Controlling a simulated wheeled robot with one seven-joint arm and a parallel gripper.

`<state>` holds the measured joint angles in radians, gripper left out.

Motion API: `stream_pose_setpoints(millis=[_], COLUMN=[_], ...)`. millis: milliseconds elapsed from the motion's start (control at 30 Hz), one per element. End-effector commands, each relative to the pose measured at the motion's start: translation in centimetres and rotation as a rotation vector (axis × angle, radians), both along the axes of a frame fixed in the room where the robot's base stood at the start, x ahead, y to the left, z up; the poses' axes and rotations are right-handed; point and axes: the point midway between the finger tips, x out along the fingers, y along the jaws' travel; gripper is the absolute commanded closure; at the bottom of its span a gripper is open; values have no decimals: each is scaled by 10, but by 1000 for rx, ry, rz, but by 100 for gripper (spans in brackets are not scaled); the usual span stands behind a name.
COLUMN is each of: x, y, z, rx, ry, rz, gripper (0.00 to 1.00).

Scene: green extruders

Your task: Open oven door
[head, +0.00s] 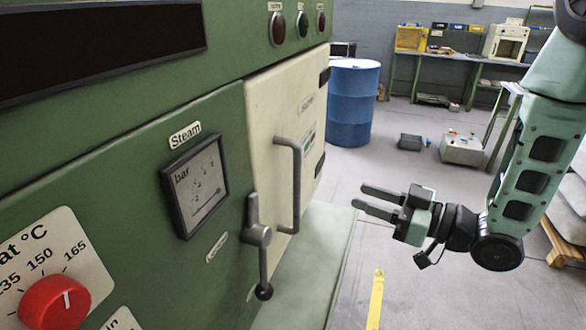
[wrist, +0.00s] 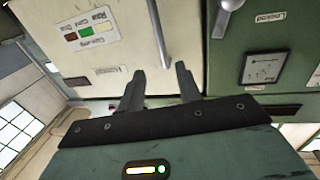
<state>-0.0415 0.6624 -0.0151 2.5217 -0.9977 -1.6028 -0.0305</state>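The oven door (head: 270,100) is a cream panel on the green machine, and it looks closed. It carries a grey vertical bar handle (head: 296,185). A lever latch with a black ball end (head: 260,240) sits at the door's left edge. My gripper (head: 363,199) is right of the handle, apart from it, with its two fingers spread and nothing between them. In the wrist view the open fingers (wrist: 160,80) point toward the cream door (wrist: 105,30), with the bar handle (wrist: 160,35) ahead of them. Part of the latch (wrist: 222,18) shows at the top edge.
A steam gauge (head: 195,184) and a red knob (head: 54,302) are on the green panel at left. A green ledge (head: 305,270) juts out below the door. A blue barrel (head: 352,100) stands behind. The floor right of the ledge is mostly clear.

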Motion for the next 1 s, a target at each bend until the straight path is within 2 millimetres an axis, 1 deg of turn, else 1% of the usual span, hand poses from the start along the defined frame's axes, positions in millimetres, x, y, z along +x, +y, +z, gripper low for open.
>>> stream_pose_setpoints(millis=[33, 600, 800, 1000], x=[4, 63, 77, 83], y=[9, 108, 130, 137], z=[2, 3, 2, 1], rx=[1, -1, -1, -1], ry=[-1, -2, 0, 0], rz=[5, 3, 2, -1], gripper=[66, 66, 66, 66])
